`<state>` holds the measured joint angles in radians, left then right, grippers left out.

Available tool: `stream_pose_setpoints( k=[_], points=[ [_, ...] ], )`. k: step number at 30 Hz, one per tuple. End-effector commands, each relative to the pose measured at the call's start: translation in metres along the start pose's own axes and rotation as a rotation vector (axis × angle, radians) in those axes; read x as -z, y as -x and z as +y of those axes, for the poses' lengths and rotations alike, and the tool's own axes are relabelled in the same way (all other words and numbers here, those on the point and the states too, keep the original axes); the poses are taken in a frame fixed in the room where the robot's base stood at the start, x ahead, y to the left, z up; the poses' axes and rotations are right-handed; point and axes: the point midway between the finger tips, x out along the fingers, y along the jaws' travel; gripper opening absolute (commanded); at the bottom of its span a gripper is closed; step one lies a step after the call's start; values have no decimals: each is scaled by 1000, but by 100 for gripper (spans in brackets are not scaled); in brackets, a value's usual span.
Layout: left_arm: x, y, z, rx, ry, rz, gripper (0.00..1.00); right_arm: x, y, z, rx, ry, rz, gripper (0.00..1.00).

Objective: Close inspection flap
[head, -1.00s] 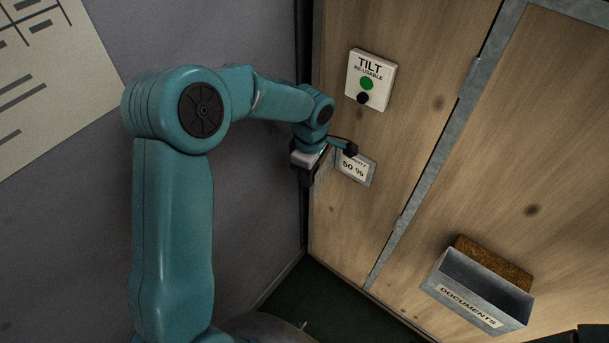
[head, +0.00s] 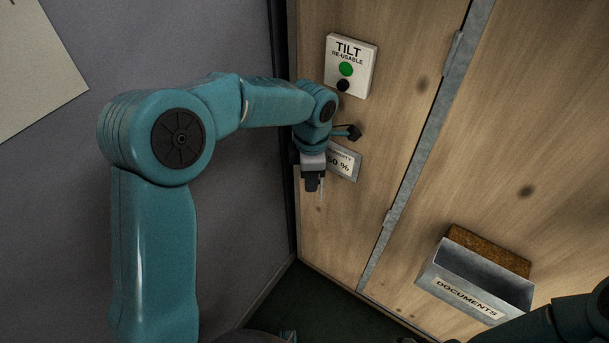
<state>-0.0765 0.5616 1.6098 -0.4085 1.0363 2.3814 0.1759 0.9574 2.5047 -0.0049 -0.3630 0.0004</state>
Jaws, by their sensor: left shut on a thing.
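The likely inspection flap is the narrow wooden panel (head: 385,130) with hinges along its right side; the frames do not show how far it stands open. My left gripper (head: 313,186) is at the panel's left edge, pointing down, just below the humidity label (head: 344,163) and overlapping the panel in the picture. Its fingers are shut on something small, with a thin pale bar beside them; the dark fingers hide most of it. My right arm enters at the bottom right corner, and its gripper is out of view.
A white TILT indicator box (head: 350,66) is fixed on the panel above the gripper. A grey documents holder (head: 470,283) is mounted on the wider wooden face at right. A grey wall (head: 60,220) stands close at left. Dark green floor (head: 305,300) shows below.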

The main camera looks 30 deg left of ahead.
Motion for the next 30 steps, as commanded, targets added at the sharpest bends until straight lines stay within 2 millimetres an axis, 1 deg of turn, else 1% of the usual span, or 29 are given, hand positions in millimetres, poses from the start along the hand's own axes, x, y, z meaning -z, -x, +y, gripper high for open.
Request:
stream_pose_setpoints(
  k=[12, 13, 15, 30],
  points=[
    [-2, 1, 0, -1, 2, 0, 0, 0, 0, 0, 0, 0, 0, 43],
    [-2, 1, 0, -1, 2, 0, 31, 0, 0, 0, 0, 0, 0, 43],
    [-2, 1, 0, -1, 2, 0, 49, 0, 0, 0, 0, 0, 0, 43],
    [2, 1, 0, 0, -1, 0, 49, 0, 1, 0, 0, 0, 0, 43]
  ],
)
